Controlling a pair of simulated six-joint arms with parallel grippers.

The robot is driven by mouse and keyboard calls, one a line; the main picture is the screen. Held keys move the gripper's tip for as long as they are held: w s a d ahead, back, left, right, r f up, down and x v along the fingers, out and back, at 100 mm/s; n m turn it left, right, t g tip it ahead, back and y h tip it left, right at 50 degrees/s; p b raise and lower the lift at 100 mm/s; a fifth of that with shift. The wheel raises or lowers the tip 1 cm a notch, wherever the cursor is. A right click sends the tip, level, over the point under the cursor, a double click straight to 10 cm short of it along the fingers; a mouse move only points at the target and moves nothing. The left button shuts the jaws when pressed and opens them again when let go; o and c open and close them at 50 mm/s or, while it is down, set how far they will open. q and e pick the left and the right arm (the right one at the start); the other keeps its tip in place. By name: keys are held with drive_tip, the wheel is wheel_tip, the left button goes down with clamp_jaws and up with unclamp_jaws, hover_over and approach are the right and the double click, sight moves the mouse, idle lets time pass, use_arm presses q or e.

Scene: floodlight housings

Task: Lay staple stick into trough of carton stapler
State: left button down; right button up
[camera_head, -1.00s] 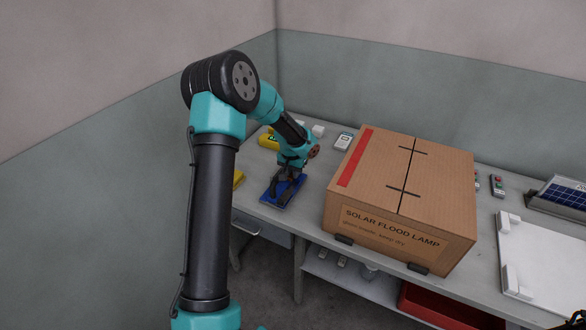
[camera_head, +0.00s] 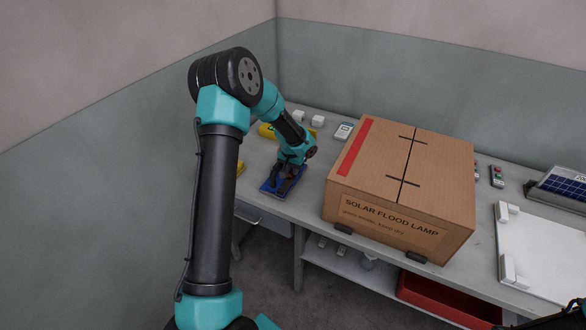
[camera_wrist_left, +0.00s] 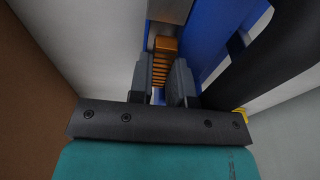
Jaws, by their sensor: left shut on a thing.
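The blue carton stapler (camera_head: 268,187) lies near the bench's left front edge, under my left gripper (camera_head: 284,184). Its blue body (camera_wrist_left: 203,38) and a grey metal part (camera_wrist_left: 170,9) also show in the left wrist view. The copper-coloured, ridged staple stick (camera_wrist_left: 160,72) is between the fingers of my left gripper (camera_wrist_left: 166,75), which is shut on it. The stick lines up with the stapler's length. Whether it touches the trough floor is hidden by the fingers.
A large carton (camera_head: 405,175) marked SOLAR FLOOD LAMP stands right of the stapler. Behind are a yellow object (camera_head: 267,131), small white blocks (camera_head: 317,121) and a pale device (camera_head: 343,131). A white board (camera_head: 545,255) lies at right. A red bin (camera_head: 440,298) sits below.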

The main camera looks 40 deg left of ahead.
use_arm(q)
drive_tip(key=shift+s+d+f, duration=0.15)
drive_tip(key=shift+s+f, duration=0.3)
drive_tip(key=shift+f, duration=0.15)
idle(0.5)
drive_tip(key=c, duration=1.1)
unclamp_jaws()
drive_tip(key=shift+o, duration=0.2)
drive_tip(key=shift+r, duration=0.1)
drive_tip(key=shift+o, duration=0.4)
drive_tip(key=shift+w+r, duration=0.15)
drive_tip(key=shift+r, duration=1.35)
drive_tip(key=shift+w+r, duration=0.1)
drive_tip(key=shift+r, duration=2.1)
